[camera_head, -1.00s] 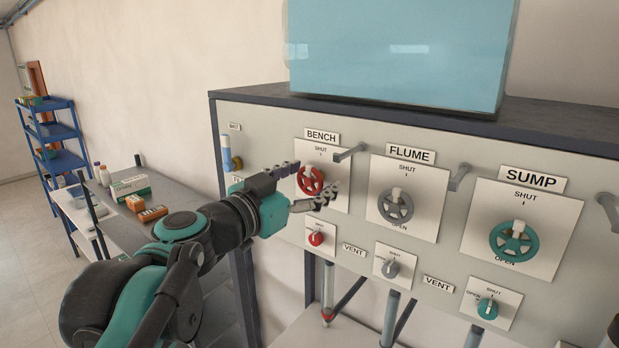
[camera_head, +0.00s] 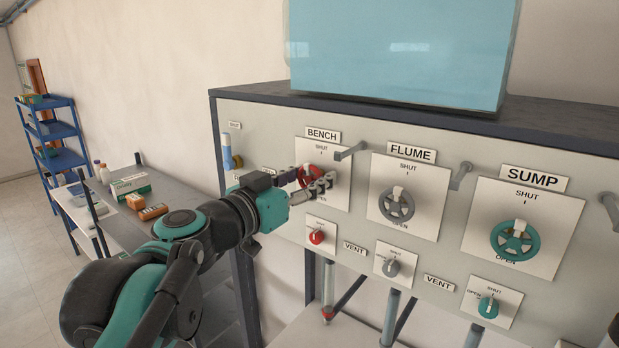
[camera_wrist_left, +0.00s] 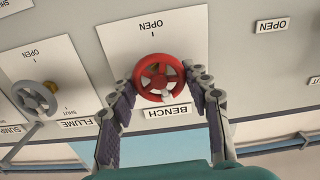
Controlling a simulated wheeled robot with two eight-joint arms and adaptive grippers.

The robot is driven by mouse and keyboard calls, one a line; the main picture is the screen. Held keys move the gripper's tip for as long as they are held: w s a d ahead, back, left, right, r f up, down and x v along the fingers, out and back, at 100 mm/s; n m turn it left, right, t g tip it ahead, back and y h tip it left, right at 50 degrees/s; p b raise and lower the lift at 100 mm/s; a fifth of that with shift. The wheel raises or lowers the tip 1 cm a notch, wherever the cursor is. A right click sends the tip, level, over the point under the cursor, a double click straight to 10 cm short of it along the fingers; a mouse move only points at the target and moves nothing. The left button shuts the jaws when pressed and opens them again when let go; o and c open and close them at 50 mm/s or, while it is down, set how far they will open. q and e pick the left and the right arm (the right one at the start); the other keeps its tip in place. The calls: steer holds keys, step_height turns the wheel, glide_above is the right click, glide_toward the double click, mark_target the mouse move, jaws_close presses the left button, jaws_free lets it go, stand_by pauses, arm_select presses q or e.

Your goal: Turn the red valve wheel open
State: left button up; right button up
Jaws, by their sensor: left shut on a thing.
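The red valve wheel (camera_head: 306,177) is on the white plate marked BENCH, with SHUT at the plate's top. In the head view my left gripper (camera_head: 318,180) is at the wheel, and its fingers hide part of it. In the left wrist view the red wheel (camera_wrist_left: 160,78) shows nearly whole, upside down with its plate. There the fingers of my left gripper (camera_wrist_left: 160,85) are on either side of its rim, shut on it. The wheel's pale pointer knob (camera_wrist_left: 166,95) is toward the BENCH label. My right gripper is not in view.
The grey FLUME wheel (camera_head: 396,204) and teal SUMP wheel (camera_head: 515,240) are to the right. A small red vent knob (camera_head: 317,237) is just below the BENCH plate. A grey bracket (camera_head: 350,151) sticks out right of the wheel. A bench with boxes (camera_head: 130,184) stands left.

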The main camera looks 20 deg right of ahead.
arm_select(q)
steer(key=n, duration=0.4)
steer(key=shift+w+n, duration=0.1)
steer(key=shift+n, duration=0.2)
steer(key=n, duration=0.3)
steer(key=shift+a+n, duration=0.1)
steer(key=shift+n, duration=0.3)
steer(key=n, duration=0.4)
steer(key=shift+w, duration=0.1)
steer(key=n, duration=0.4)
steer(key=shift+f, duration=0.15)
steer(key=n, duration=0.4)
steer(key=shift+f+n, duration=0.1)
steer(key=shift+n, duration=0.2)
steer(key=n, duration=0.3)
steer(key=shift+f+n, duration=0.1)
steer(key=shift+n, duration=0.3)
steer(key=n, duration=0.4)
steer(key=shift+f, duration=0.1)
steer(key=shift+n, duration=2.1)
steer(key=shift+s+n, duration=0.2)
steer(key=shift+n, duration=0.1)
